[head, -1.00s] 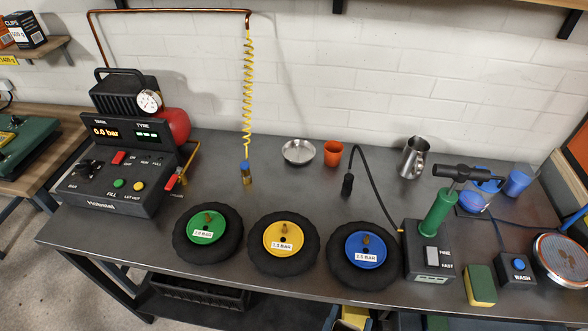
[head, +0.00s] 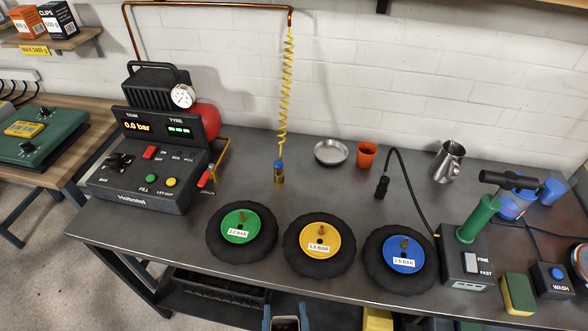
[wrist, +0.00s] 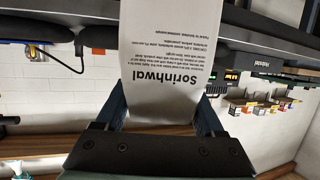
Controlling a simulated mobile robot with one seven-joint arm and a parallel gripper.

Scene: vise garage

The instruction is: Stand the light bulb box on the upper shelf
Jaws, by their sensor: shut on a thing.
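In the wrist view, my gripper (wrist: 162,112) is shut on a pale printed box (wrist: 150,45), which I take for the light bulb box. Its dark blue fingers stand on either side of it. The print on it, with the large word "Sorinhwal", appears upside down. The box's far end runs out of the top of the frame. In the head view I cannot make out the box. A wall shelf (head: 68,42) is at the upper left of that view; whether it is the upper shelf I cannot tell.
The wall shelf holds an orange box (head: 27,22) and a black box (head: 59,19) and bears a yellow "MAX 2400 g" label. The workbench (head: 330,190) carries a compressor panel (head: 145,170), three tyres with coloured hubs, a dish (head: 331,152), a cup (head: 367,155) and a pump (head: 475,220).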

